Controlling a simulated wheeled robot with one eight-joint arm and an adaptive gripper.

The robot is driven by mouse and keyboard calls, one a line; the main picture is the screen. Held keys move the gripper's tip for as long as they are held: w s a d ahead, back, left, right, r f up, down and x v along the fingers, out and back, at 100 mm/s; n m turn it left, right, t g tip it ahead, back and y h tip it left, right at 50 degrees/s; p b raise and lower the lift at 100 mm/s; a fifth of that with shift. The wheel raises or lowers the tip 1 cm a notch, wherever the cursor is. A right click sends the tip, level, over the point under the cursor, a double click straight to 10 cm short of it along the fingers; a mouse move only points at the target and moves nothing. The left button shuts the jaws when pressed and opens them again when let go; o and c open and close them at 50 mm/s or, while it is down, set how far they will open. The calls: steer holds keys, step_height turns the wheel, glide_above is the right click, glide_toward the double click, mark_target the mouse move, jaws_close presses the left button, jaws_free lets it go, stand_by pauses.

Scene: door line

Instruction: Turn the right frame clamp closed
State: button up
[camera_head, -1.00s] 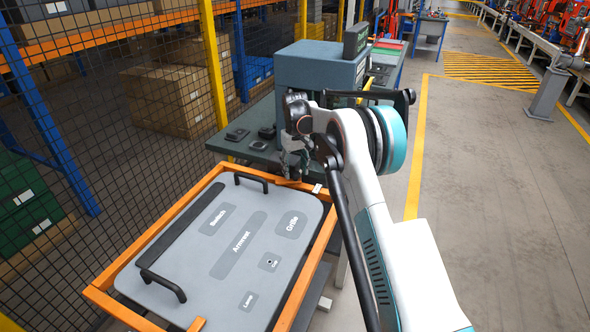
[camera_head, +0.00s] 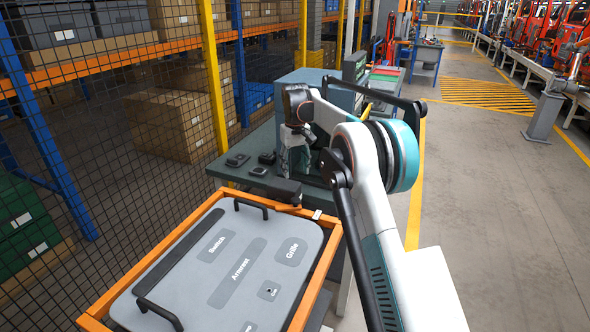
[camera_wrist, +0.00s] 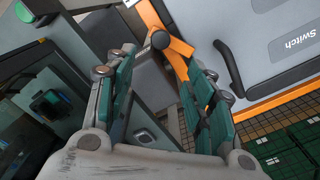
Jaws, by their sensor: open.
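The orange frame (camera_head: 97,308) holds a grey panel (camera_head: 190,285). The right frame clamp (camera_head: 290,208) is a small orange piece at the frame's far right corner, beside a dark block (camera_head: 285,190). In the wrist view the orange clamp (camera_wrist: 180,46) carries a dark round knob (camera_wrist: 161,40) and lies beyond the gap between my fingers; part is hidden behind the right finger. Whether it is fully turned, I cannot tell. My gripper (camera_head: 294,165) is open and empty above the far corner. Its green-padded fingers (camera_wrist: 172,65) stand apart, with no clear contact on the clamp.
A dark green workbench (camera_head: 232,170) with small black parts (camera_head: 237,160) and a grey-blue machine (camera_head: 320,90) stands behind the frame. A mesh fence with yellow posts (camera_head: 212,60) runs along the left. The floor (camera_head: 490,200) at right is clear.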

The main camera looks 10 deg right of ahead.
steer(key=c, duration=0.3)
steer(key=a+f+b, duration=0.1)
steer(key=a+f+m+t+b, duration=0.1)
steer(key=shift+w+a+f, duration=0.2)
steer(key=shift+a+f, duration=0.1)
jaws_close()
steer(key=m+t+b, duration=0.2)
steer(key=t+b, duration=0.1)
glide_toward(275, 203)
steer(key=b+x, duration=0.2)
steer(key=x, duration=0.4)
steer(key=shift+w, duration=0.1)
